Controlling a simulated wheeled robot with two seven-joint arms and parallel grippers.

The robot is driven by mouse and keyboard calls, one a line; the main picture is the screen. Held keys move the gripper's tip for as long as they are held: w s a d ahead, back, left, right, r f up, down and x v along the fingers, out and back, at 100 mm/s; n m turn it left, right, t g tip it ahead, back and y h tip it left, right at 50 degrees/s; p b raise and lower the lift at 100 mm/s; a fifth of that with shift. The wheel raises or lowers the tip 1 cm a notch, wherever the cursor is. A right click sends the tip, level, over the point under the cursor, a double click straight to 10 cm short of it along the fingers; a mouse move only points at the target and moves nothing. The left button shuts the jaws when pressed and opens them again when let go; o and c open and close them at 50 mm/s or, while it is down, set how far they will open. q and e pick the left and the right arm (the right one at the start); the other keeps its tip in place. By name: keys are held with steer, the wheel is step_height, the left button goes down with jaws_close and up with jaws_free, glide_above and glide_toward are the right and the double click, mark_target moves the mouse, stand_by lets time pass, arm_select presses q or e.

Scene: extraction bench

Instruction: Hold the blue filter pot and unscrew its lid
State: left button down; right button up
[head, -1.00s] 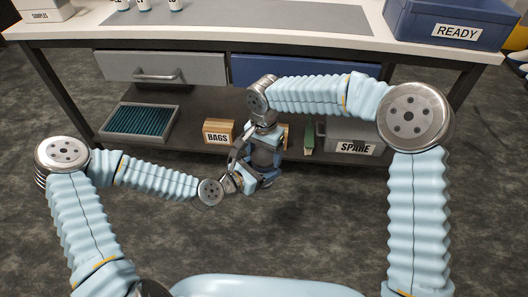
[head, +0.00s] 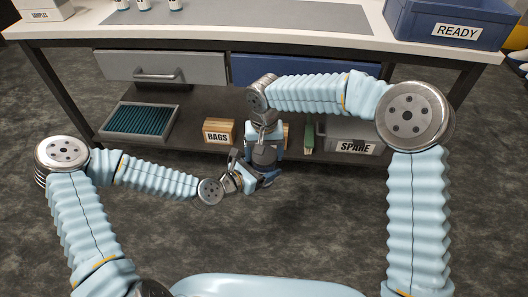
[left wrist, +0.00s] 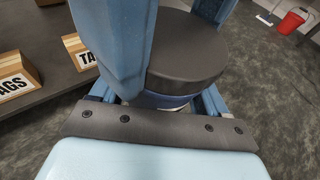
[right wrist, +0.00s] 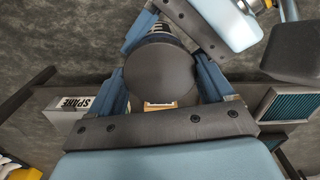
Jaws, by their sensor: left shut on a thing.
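The filter pot (left wrist: 160,100) is held upright in front of the bench, mostly hidden by my grippers. A blue and white strip of its body shows under the lid in the left wrist view. Its round dark grey lid (left wrist: 187,52) is on top and fills the middle of the right wrist view (right wrist: 160,75). My left gripper (head: 258,180) is shut on the pot's body from the left. My right gripper (head: 263,155) comes down from above, with one blue finger on each side of the lid. Whether those fingers press the lid or stand slightly apart, I cannot tell.
A blue READY bin (head: 450,22) and small bottles stand on the worktop. The floor in front is clear.

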steer(key=shift+o, duration=1.4)
steer(key=shift+a, duration=0.1)
steer(key=shift+r, duration=0.15)
step_height(320, 180, up, 4)
steer(key=shift+r, duration=0.2)
steer(key=m, duration=0.1)
steer(key=r+m, duration=0.1)
steer(key=m, duration=0.1)
steer(key=shift+s+r, duration=0.1)
steer(key=shift+s, duration=0.05)
steer(key=r+m, duration=0.1)
steer(key=m, duration=0.2)
steer(key=shift+r, duration=0.4)
step_height(320, 180, down, 8)
steer(key=shift+r, duration=0.15)
steer(key=shift+c, duration=0.5)
